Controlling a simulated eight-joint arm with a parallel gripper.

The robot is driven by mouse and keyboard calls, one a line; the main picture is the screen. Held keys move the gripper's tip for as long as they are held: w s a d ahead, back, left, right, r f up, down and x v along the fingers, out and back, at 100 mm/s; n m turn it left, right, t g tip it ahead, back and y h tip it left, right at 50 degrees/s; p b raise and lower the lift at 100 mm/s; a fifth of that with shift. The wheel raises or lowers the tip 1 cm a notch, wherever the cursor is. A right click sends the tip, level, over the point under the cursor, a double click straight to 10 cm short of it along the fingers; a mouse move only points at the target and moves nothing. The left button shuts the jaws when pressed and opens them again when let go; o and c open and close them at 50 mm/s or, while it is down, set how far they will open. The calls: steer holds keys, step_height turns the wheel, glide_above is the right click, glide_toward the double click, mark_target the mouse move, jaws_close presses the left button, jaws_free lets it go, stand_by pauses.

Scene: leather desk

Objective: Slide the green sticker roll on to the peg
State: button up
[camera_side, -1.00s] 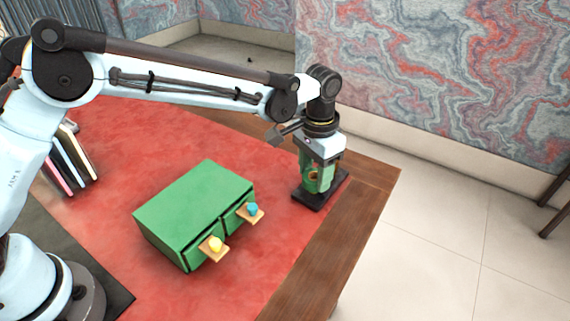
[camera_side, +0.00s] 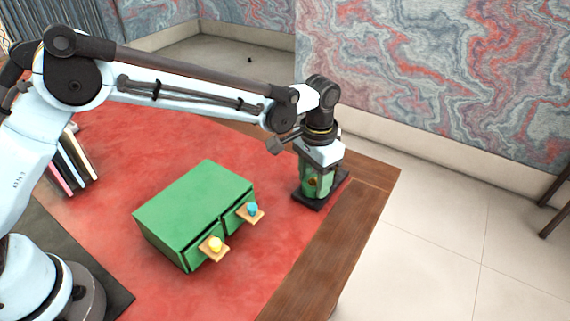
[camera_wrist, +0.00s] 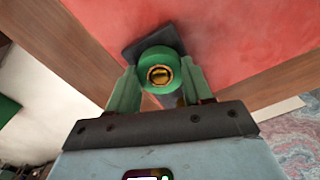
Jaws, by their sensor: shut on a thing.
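The green sticker roll (camera_wrist: 158,61) is between the two green fingers of my gripper (camera_wrist: 156,84) in the wrist view. The gripper is shut on it. A gold and dark round part (camera_wrist: 159,76) shows in the middle of the roll; I cannot tell for certain whether this is the peg's top inside the hole. A dark base plate (camera_side: 306,199) lies under the roll at the desk's corner. In the side view my gripper (camera_side: 318,182) points down just above this plate, and its fingers hide much of the roll. The peg's shaft is hidden.
A green box with two drawers (camera_side: 194,205) stands on the red leather to the left. Books (camera_side: 75,160) stand at far left. The desk's wooden edge (camera_side: 335,245) is close.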

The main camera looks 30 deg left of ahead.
steer(key=shift+f, duration=0.25)
stand_by(0.3)
steer(key=o, duration=1.1)
steer(key=shift+r, duration=4)
